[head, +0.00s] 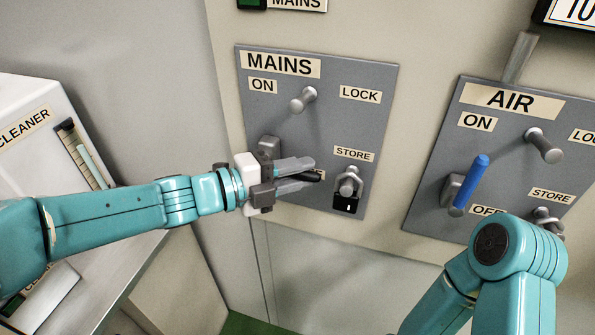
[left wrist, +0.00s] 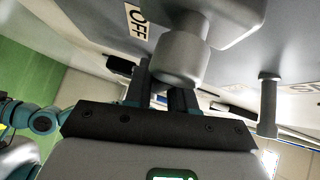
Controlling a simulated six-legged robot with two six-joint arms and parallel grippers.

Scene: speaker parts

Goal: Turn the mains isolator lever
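The grey MAINS panel (head: 320,120) carries ON, LOCK and STORE labels; a fourth label is mostly covered by my gripper. The mains isolator lever's grey hub (head: 268,148) shows just above my left gripper (head: 303,174). The gripper's two fingers point right across the panel, with a dark piece, perhaps the lever's handle, showing between and beyond them. In the left wrist view, the lever's grey collar (left wrist: 181,60) is at the left gripper's fingertips, near an OFF label. Whether the fingers press on the handle is hidden. My right gripper is out of view.
A grey peg (head: 303,100) sticks out above the lever, and a padlock (head: 348,195) hangs at STORE. The AIR panel (head: 430,195) with a blue lever (head: 470,182) is to the right. A white CLEANER unit (head: 30,95) stands left. My right arm is at lower right.

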